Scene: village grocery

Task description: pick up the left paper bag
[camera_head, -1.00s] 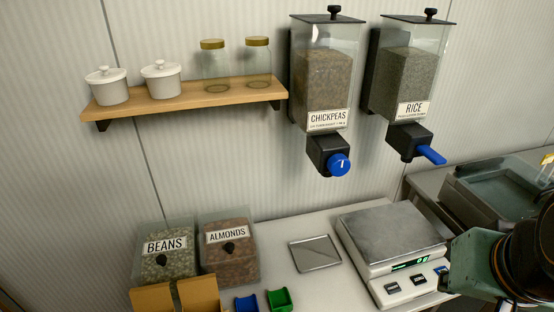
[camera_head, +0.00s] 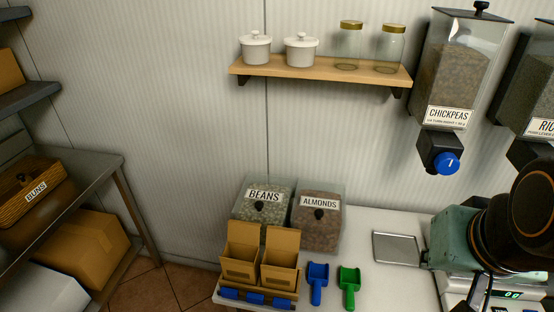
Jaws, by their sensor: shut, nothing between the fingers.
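Two brown paper bags stand side by side, open at the top, on the near left end of the white counter. The left paper bag (camera_head: 240,262) touches or nearly touches the right paper bag (camera_head: 281,268). Both stand in a low holder with blue pieces along its front. My gripper (camera_head: 482,290) shows only in part at the lower right, in front of the scale. It is shut and empty, well to the right of the bags.
Behind the bags are bins of beans (camera_head: 263,203) and almonds (camera_head: 318,220). A blue scoop (camera_head: 317,282) and a green scoop (camera_head: 349,286) lie to their right. A metal tray (camera_head: 397,248) lies farther right. A shelf rack (camera_head: 80,175) stands at left.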

